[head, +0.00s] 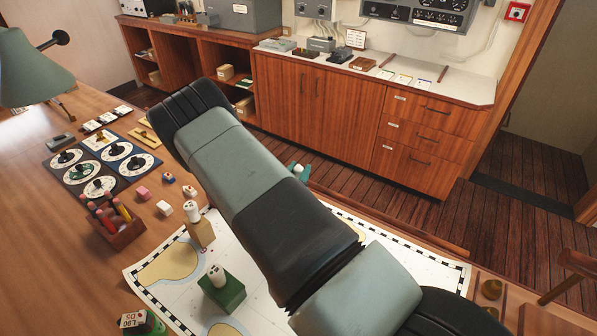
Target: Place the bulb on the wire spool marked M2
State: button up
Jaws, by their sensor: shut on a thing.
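My gripper is not visible; my own arm crosses the middle of the head view and may hide it. I cannot make out the bulb for certain, nor any mark reading M2. A small teal and white thing (299,170) shows just behind the arm, partly hidden by it; I cannot tell what it is. A white rounded piece with dark marks (193,211) stands on a tan block (203,233). A similar white piece (217,275) stands on a green block (228,294) on the chart. Their marks are too small to read.
The chart (165,288) covers the near table. To the left are a pen box (118,232), small cubes (165,208), a dial panel (71,178) and a green lamp (35,70). A marked block (133,319) lies at the lower left. Wooden cabinets (330,105) stand beyond.

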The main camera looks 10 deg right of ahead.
jog(key=shift+f, duration=0.2)
jog(key=o, duration=1)
jog(key=shift+r, duration=0.1)
